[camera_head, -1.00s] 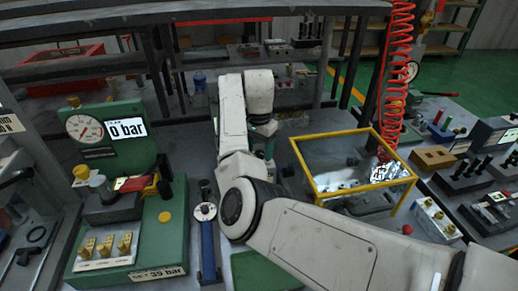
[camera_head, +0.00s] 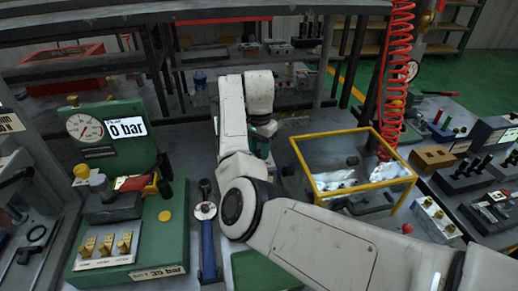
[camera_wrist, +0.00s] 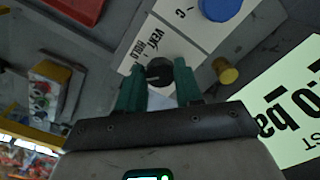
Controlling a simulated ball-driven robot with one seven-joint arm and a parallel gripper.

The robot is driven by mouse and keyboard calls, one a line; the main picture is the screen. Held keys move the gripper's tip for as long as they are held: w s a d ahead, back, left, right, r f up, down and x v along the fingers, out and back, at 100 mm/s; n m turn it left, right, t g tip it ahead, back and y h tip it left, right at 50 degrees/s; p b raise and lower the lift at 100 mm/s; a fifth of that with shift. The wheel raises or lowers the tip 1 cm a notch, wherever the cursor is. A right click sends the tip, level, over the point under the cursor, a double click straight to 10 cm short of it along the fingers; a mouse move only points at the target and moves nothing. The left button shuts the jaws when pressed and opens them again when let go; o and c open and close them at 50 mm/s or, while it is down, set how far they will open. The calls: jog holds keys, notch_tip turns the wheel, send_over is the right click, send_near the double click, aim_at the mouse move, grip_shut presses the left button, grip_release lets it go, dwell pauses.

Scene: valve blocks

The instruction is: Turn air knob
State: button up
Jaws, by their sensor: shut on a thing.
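In the wrist view, a small black round knob (camera_wrist: 159,71) with a pale pointer line sits at the edge of a white plate (camera_wrist: 178,40) lettered VENT and HOLD. My gripper (camera_wrist: 158,78) has its two green fingers on either side of this knob and is shut on it. The fingers hide the knob's sides. In the head view, my white arm hides the knob and most of my gripper.
In the wrist view, a blue round cap (camera_wrist: 221,8), a brass knob (camera_wrist: 226,71) and a pale display (camera_wrist: 290,110) are close by. In the head view, a yellow-framed guard (camera_head: 345,132) stands right of my arm and a green gauge block (camera_head: 165,225) left.

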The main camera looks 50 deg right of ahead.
aim_at(259, 152)
jog(key=shift+r+m, duration=0.1)
jog(key=shift+m, duration=0.2)
jog(key=m+p, duration=0.1)
jog(key=m, duration=0.2)
jog(key=shift+p, duration=0.4)
jog(key=m, duration=0.5)
jog(key=shift+w+p, duration=0.15)
jog(key=shift+p, duration=0.25)
jog(key=shift+d, duration=0.1)
jog(key=o, duration=1)
jog(key=shift+o, duration=0.2)
notch_tip(259, 152, up, 11)
jog(key=b, duration=0.1)
